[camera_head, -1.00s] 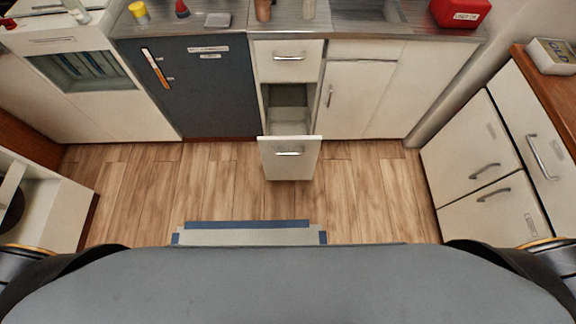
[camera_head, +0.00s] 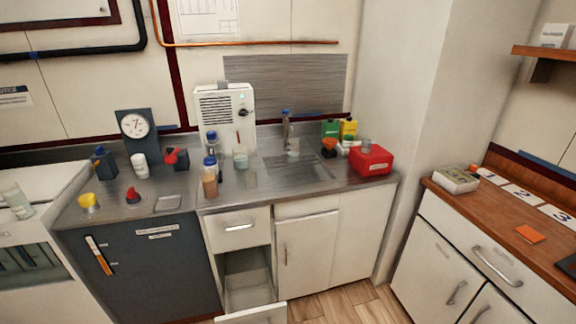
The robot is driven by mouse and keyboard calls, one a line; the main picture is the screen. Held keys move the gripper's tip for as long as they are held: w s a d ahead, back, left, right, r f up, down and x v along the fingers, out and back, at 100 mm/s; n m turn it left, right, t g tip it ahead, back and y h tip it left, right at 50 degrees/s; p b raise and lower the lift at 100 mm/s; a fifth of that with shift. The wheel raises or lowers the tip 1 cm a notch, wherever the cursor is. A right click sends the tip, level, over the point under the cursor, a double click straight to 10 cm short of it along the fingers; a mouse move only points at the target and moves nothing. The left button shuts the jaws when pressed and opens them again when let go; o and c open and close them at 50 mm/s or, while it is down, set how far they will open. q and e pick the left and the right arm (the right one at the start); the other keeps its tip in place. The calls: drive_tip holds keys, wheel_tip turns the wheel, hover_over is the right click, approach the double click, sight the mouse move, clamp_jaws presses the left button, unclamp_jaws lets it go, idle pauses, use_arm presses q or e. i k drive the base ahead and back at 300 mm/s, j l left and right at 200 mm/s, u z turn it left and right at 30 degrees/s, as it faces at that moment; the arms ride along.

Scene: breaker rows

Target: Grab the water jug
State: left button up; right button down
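I cannot single out the water jug with certainty. A clear vessel (camera_head: 17,201) stands on the white unit at the far left. On the metal counter, a pale translucent cup-like vessel (camera_head: 240,157) stands in front of the white box-shaped device. A bottle with a blue cap and brownish contents (camera_head: 209,180) stands near the counter's front, with another blue-capped bottle (camera_head: 212,143) behind it. Neither of my grippers is in view.
The metal counter holds a sink (camera_head: 297,170), a red box (camera_head: 370,160) and a dial gauge (camera_head: 135,125). A lower drawer (camera_head: 255,314) is pulled out below. A wooden counter (camera_head: 500,205) on the right holds numbered cards. Some floor (camera_head: 350,305) shows clear.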

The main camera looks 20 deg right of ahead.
sight(294, 152)
drive_tip(key=i+l+u, duration=0.2)
drive_tip(key=u, duration=0.15)
drive_tip(key=i+l+u, duration=0.1)
drive_tip(key=l+u, duration=0.2)
drive_tip(key=i+l+u, duration=0.1)
drive_tip(key=l+u, duration=0.55)
drive_tip(key=l, duration=0.2)
